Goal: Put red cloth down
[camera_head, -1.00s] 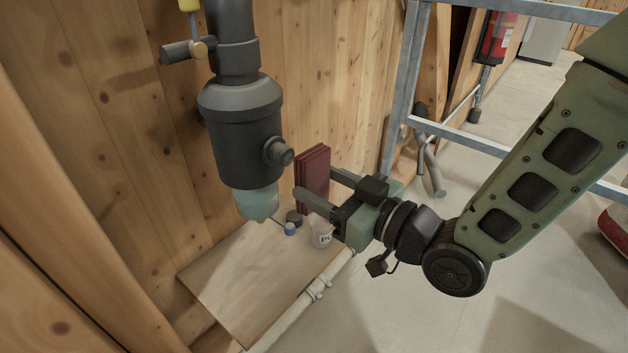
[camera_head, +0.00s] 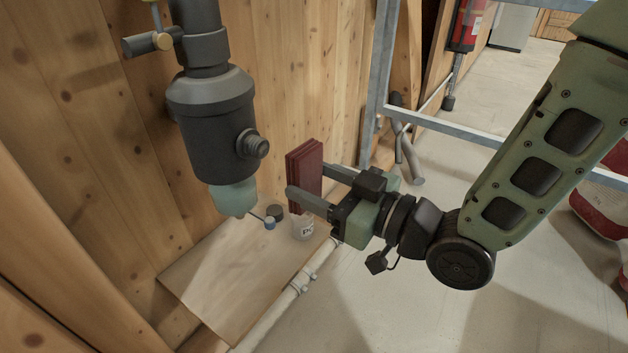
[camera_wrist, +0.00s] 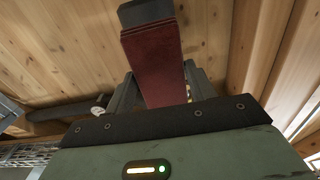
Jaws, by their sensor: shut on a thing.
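The red cloth (camera_head: 305,176) is a dark red, folded, upright slab at the far end of my gripper. My gripper (camera_head: 308,184) is shut on the cloth, with one grey finger on each side of it. In the wrist view the red cloth (camera_wrist: 155,62) stands out from between the fingers, with a dark piece at its far end. In the head view it appears above the back right end of a wooden shelf (camera_head: 225,285).
The shelf's front is bare. A metal frame (camera_head: 380,80) stands behind.

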